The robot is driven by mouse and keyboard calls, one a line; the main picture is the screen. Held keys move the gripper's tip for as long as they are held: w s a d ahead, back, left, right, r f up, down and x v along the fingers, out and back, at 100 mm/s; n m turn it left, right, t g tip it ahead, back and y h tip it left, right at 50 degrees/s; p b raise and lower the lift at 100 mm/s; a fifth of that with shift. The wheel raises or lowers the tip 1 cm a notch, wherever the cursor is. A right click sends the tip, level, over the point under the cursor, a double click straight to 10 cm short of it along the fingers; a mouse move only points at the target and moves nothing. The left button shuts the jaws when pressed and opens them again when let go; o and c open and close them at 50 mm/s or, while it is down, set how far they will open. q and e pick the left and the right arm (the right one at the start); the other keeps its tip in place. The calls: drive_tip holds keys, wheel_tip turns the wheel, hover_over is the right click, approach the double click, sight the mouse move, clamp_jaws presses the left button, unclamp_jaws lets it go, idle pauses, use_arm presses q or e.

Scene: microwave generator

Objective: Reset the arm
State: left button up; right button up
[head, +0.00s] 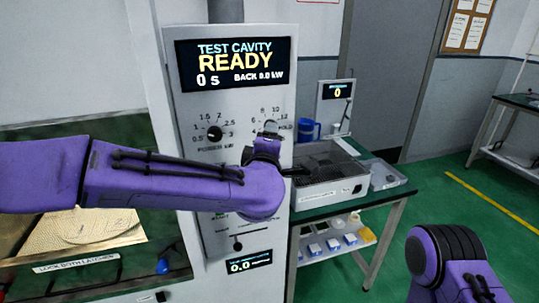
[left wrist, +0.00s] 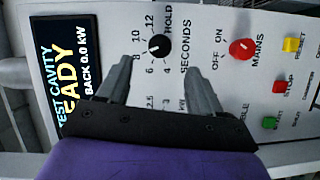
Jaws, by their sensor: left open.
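My left arm (head: 170,178) reaches in from the left, across the front of the white control panel (head: 185,120). My left gripper (left wrist: 154,76) is open and empty in the left wrist view, its two fingers apart and pointing at the panel. The black SECONDS knob (left wrist: 158,45) shows just beyond the gap between the fingers; I cannot tell the distance. The red MAINS knob (left wrist: 241,48) is to the right of the fingers. The display (head: 235,64) reads TEST CAVITY READY, 0 s, BACK 0.0 kW. Part of the panel is hidden behind my arm. My right gripper is out of view; only part of that arm shows.
The POWER knob (head: 214,133) is above my left arm. Yellow RESET (left wrist: 291,45), red STOP (left wrist: 279,87) and green START (left wrist: 269,122) buttons are on the panel. A bench with a grey tray (head: 333,190) and blue jug (head: 308,130) stands right of it. Green floor beyond is clear.

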use_arm(q)
drive_tip(key=shift+s+a, duration=0.1)
drive_tip(key=shift+s, duration=0.65)
